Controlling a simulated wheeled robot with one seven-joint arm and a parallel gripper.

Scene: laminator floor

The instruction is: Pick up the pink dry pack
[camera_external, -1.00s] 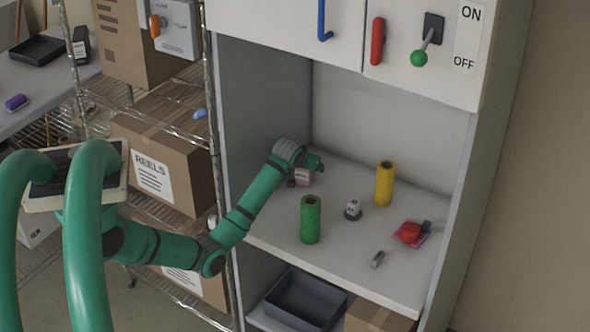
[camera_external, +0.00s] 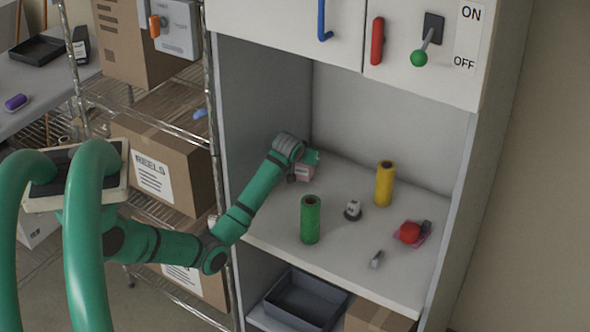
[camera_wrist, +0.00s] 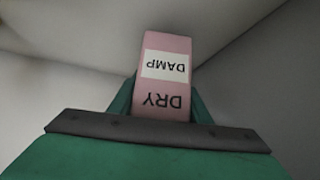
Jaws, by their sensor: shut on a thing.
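The pink dry pack (camera_wrist: 163,78) is a small pink box with a white label reading DAMP and the word DRY below it, upside down in the wrist view. My gripper (camera_wrist: 160,105) is shut on it, with green fingers on either side. In the external view the pink pack (camera_external: 305,172) shows partly beneath my gripper (camera_external: 308,162) at the back left of the cabinet shelf (camera_external: 345,250). My gripper hides part of it. I cannot tell whether the pack touches the shelf.
A green roll (camera_external: 310,219) stands in front of the pack. A small grey-and-white object (camera_external: 353,210), a yellow roll (camera_external: 385,184), a red item (camera_external: 410,232) and a small metal piece (camera_external: 377,260) are to the right. The cabinet's left wall (camera_external: 265,100) is close to my arm.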

